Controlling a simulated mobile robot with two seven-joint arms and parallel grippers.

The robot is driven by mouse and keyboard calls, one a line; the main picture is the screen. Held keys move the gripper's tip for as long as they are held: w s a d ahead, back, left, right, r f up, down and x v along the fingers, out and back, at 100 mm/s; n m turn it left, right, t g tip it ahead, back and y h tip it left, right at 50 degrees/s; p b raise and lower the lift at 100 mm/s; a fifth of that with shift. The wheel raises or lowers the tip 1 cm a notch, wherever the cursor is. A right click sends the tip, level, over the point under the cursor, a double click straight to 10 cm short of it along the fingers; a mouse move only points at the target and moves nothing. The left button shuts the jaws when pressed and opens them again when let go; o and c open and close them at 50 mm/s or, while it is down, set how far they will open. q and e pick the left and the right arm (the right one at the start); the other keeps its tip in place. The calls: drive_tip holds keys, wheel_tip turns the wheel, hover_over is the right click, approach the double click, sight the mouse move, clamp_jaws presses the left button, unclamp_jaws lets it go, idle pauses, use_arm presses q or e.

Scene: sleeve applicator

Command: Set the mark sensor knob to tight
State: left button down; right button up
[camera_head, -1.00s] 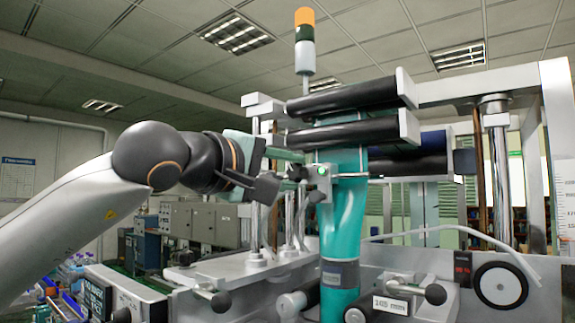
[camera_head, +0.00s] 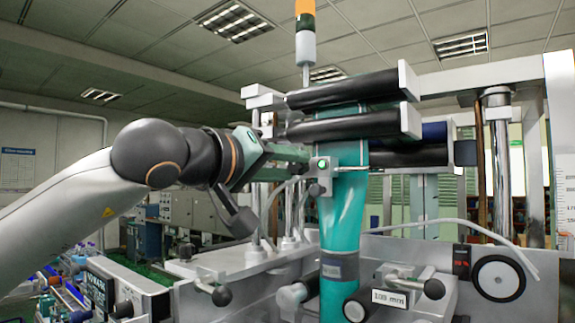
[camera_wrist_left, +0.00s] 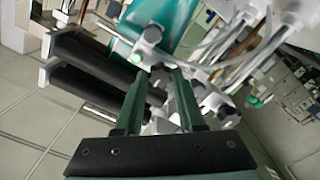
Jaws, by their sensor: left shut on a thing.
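The mark sensor (camera_head: 320,168) is a small grey block with a lit green spot, in front of the teal sleeve film (camera_head: 343,215) in the head view. It also shows beyond my fingertips in the wrist view (camera_wrist_left: 150,42). My left gripper (camera_head: 305,157) reaches in from the left, its green fingers at the sensor's left side. In the wrist view the two fingers (camera_wrist_left: 160,76) stand a little apart, shut on the small knob at the sensor. The knob is mostly hidden by the fingers, and its setting cannot be read. My right gripper is not in view.
Black rollers (camera_head: 345,90) lie just above the sensor. A pale hose (camera_head: 440,224) runs to the right. Below are a plate marked 109 mm (camera_head: 389,298) and a black handwheel (camera_head: 499,279). A signal tower (camera_head: 305,40) stands behind.

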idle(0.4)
use_arm(q)
drive_tip(key=c, duration=0.5)
unclamp_jaws()
drive_tip(key=shift+s+a, duration=0.1)
drive_tip(key=shift+s+a+f+b, duration=0.1)
drive_tip(key=shift+s+a+b, duration=0.05)
drive_tip(key=shift+s+b, duration=0.15)
drive_tip(key=shift+b+v, duration=1.8)
drive_tip(key=shift+v, duration=4.05)
